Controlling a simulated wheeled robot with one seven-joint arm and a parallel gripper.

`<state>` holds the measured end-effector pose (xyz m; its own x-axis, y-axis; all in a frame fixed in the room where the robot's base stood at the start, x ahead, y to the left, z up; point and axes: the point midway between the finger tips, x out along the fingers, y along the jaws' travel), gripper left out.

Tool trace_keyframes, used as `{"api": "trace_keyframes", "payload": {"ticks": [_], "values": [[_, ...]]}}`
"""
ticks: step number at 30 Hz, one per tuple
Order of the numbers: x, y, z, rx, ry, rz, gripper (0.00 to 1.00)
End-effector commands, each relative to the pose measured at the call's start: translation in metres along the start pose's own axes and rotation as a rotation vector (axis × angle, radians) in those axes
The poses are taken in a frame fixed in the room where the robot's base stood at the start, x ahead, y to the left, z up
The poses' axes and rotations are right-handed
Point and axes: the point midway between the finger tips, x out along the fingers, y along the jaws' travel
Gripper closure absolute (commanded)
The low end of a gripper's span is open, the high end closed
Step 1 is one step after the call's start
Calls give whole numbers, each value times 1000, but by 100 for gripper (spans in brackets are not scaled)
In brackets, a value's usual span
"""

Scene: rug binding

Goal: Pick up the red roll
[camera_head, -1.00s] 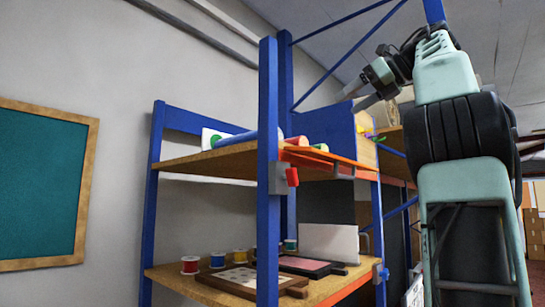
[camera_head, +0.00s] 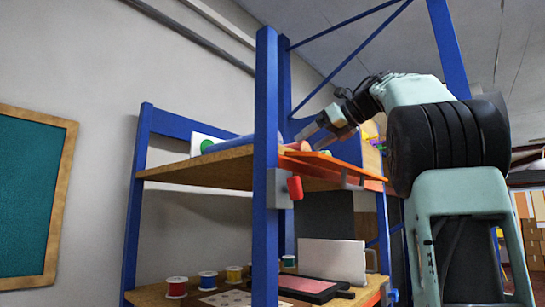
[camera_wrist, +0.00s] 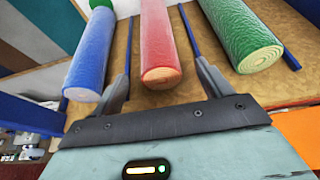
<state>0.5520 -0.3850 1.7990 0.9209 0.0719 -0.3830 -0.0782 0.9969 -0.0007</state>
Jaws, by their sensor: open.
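The red roll (camera_wrist: 158,45) lies on the brown shelf board in the wrist view, its near end facing me. In the head view a small part of it (camera_head: 297,145) shows on the upper shelf beside the blue post. My gripper (camera_wrist: 163,68) is open and empty, one finger on each side of the red roll's near part. I cannot tell whether the fingers touch it. In the head view my gripper (camera_head: 314,138) is at the upper shelf's right side, pointing down and left.
A blue roll (camera_wrist: 90,55) lies left of the red roll and a green roll (camera_wrist: 242,38) right, with thin blue dividers (camera_wrist: 190,28) between. The rack's blue post (camera_head: 265,120) stands in front. Spools (camera_head: 207,281) and a white panel (camera_head: 333,261) occupy the lower shelf.

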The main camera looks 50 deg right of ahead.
Motion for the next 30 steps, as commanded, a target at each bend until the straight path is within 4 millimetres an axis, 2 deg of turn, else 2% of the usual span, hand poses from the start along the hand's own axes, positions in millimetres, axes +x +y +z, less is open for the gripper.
{"api": "trace_keyframes", "payload": {"ticks": [7,16,24,25,30], "values": [[17,1,2,2,1,2,22],[57,2,2,1,1,2,22],[62,1,0,1,0,0,22],[62,1,0,1,0,0,25],[62,2,0,1,0,0,72]]}}
